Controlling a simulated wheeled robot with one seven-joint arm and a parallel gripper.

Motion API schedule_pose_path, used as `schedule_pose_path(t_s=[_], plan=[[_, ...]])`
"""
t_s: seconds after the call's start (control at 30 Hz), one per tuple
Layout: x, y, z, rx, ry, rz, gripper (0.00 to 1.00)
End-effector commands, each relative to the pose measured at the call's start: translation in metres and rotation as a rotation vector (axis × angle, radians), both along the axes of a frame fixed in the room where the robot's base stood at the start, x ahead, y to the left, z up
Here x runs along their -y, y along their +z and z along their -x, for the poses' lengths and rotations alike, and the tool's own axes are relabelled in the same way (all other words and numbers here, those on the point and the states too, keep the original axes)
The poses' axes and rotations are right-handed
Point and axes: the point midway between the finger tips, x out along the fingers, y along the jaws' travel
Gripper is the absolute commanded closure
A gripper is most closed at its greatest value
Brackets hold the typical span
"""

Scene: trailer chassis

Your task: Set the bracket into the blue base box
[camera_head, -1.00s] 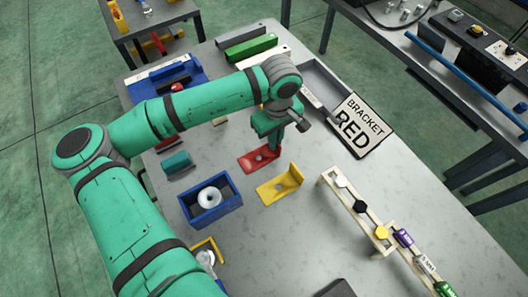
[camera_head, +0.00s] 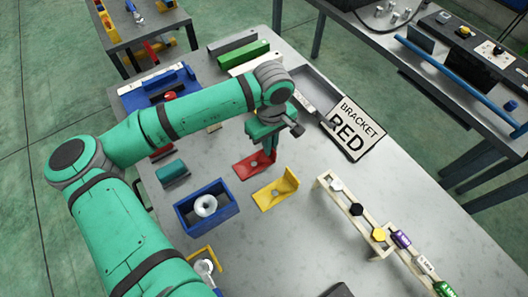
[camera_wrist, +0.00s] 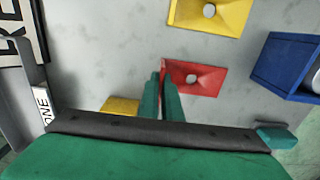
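The sign (camera_head: 352,128) reads "BRACKET RED". The red bracket (camera_head: 248,168) is L-shaped, with a hole in its flat leg, and rests on the grey table. My gripper (camera_head: 270,149) is down at its upright leg. In the wrist view, the fingers (camera_wrist: 163,95) are close together on both sides of the red bracket's (camera_wrist: 199,79) upright leg, shut on it with no clear gap. The blue base box (camera_head: 232,206) stands open to the front left with a pale round ring (camera_head: 205,206) inside; part of the box shows in the wrist view (camera_wrist: 286,62).
A yellow bracket (camera_head: 275,192) lies right beside the red one. A teal block (camera_head: 172,171) is on the left. A cream rack (camera_head: 350,213) with coloured knobs stands at the right. The tabletop between the red bracket and blue box is mostly clear.

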Motion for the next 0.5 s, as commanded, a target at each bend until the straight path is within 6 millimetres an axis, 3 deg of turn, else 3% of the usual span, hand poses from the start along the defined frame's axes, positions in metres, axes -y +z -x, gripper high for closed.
schedule_pose_path(t_s=[0.17,0.3,0.5], plan=[[0.000,0.012,-0.001,0.002,0.000,0.001,1.00],[-0.001,0.035,0.001,0.003,0.000,0.000,1.00],[-0.024,0.074,0.028,0.004,0.001,0.001,1.00]])
